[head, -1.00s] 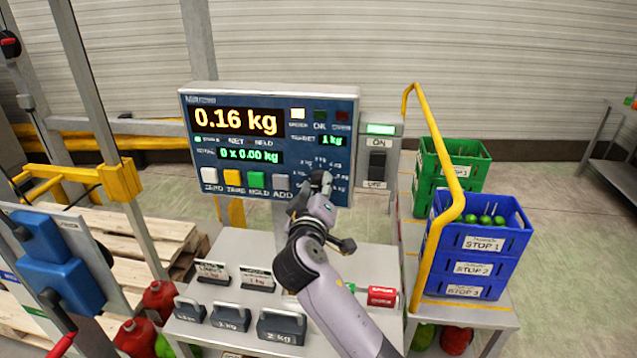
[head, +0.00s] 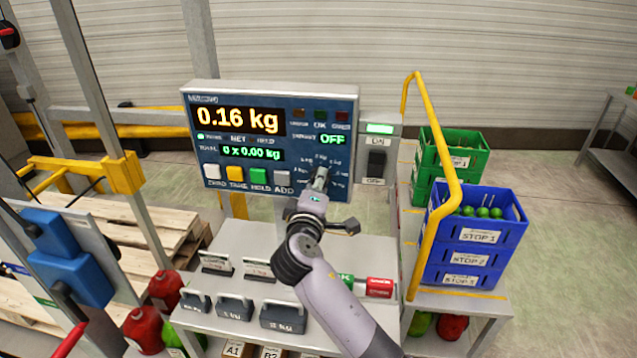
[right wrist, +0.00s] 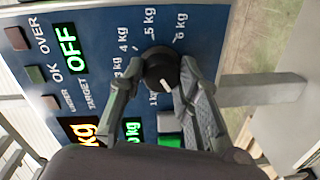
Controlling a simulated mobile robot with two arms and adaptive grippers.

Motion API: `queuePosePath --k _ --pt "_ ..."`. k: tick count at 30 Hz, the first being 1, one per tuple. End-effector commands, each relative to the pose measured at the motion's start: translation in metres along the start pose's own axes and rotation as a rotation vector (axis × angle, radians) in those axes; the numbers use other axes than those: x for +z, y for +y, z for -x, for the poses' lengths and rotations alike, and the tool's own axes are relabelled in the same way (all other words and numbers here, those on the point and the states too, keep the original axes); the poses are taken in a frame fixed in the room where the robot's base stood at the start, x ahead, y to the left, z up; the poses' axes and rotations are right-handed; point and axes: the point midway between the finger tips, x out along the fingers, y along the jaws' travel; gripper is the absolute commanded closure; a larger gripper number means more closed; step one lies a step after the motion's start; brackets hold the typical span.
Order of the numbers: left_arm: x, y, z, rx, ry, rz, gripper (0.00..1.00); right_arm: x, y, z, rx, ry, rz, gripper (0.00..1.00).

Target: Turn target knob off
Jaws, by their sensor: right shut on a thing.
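The target knob (right wrist: 161,70) is a round black dial with a white pointer mark, on the blue scale panel (head: 340,105). My right gripper (right wrist: 158,88) has its two fingers on either side of the knob and is shut on it. In the head view my right gripper (head: 318,182) covers most of the knob. The target display (head: 333,139) reads OFF in green; it also shows in the right wrist view (right wrist: 69,50). My left gripper is not in view.
The panel's main display (head: 238,120) reads 0.16 kg, with several coloured buttons below. A black ON/OFF switch (head: 376,163) sits right of the panel. Several weights (head: 235,307) stand on the grey table below. Blue crates (head: 475,238) and a yellow rail (head: 440,150) are at right.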

Motion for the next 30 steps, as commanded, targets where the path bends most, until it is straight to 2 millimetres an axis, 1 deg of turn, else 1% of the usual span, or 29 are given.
queuePosePath --k 10,11,12,20,27,30 --pt "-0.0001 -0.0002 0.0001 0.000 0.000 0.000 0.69 -0.0003 -0.0009 0.0002 -0.001 0.001 0.006 0.97" --pt "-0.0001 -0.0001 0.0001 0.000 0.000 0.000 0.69 -0.0003 -0.0009 0.0002 -0.001 0.001 0.006 0.69" --pt "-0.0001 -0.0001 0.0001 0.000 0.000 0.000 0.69 -0.0002 -0.0009 0.0001 -0.001 0.000 0.006 0.66" --pt "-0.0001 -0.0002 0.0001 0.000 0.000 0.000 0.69 0.0000 -0.0006 0.0000 -0.001 0.000 0.004 0.49" --pt "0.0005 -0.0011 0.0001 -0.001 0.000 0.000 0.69 0.0000 -0.0002 0.0000 0.000 0.000 0.004 0.49" --pt "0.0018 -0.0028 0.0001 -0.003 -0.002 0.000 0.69 -0.0010 0.0033 0.0002 0.001 0.000 0.003 0.49"
